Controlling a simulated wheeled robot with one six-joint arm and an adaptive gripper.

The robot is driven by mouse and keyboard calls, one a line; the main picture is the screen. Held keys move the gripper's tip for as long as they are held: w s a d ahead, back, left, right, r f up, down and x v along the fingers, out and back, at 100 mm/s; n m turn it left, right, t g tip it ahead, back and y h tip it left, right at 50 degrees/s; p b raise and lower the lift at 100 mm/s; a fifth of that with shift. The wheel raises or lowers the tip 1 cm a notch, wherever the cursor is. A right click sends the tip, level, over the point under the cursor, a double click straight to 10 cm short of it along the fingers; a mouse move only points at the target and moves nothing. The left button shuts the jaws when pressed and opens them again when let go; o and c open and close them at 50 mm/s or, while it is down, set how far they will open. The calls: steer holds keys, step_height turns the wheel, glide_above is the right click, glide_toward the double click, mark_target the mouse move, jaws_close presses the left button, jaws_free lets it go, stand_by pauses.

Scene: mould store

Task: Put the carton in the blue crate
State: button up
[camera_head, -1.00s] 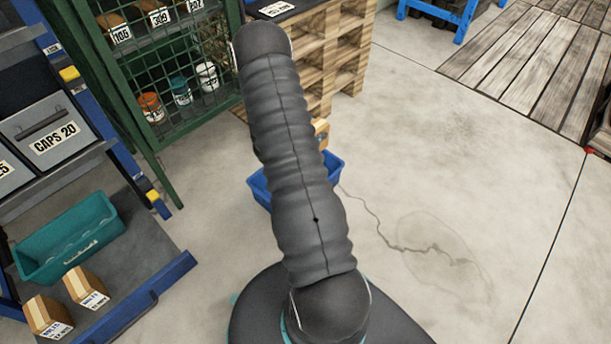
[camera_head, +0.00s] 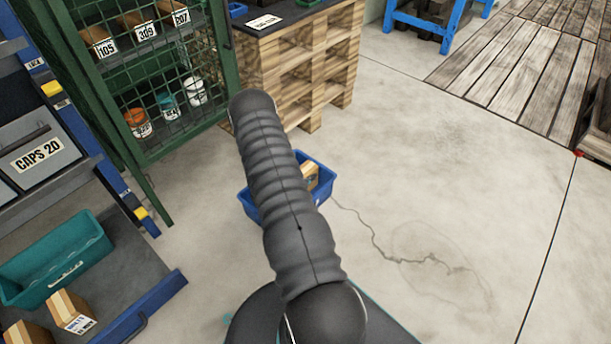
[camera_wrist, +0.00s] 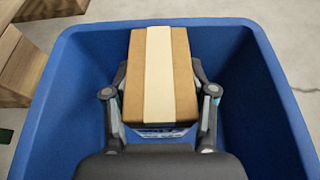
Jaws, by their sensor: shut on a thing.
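The carton (camera_wrist: 160,75) is a brown box with a pale tape strip along its top. My gripper (camera_wrist: 160,98) is shut on it, one finger on each side, in the wrist view. The blue crate (camera_wrist: 262,85) surrounds the carton and fingers in that view; the carton is over or inside it, and I cannot tell whether it touches the bottom. In the head view the blue crate (camera_head: 318,199) stands on the floor, partly behind my arm. A corner of the carton (camera_head: 311,177) shows at the crate there; my gripper is hidden.
A wooden pallet stack (camera_head: 300,75) stands behind the crate. A green mesh cabinet (camera_head: 165,75) is at the upper left. A shelf at left holds a teal bin (camera_head: 60,255) and two other cartons, one at its front (camera_head: 72,310). The floor at right (camera_head: 430,180) is clear.

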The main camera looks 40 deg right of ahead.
steer(key=shift+f, duration=0.3)
steer(key=shift+f, duration=0.2)
steer(key=o, duration=1.5)
steer(key=shift+r, duration=0.1)
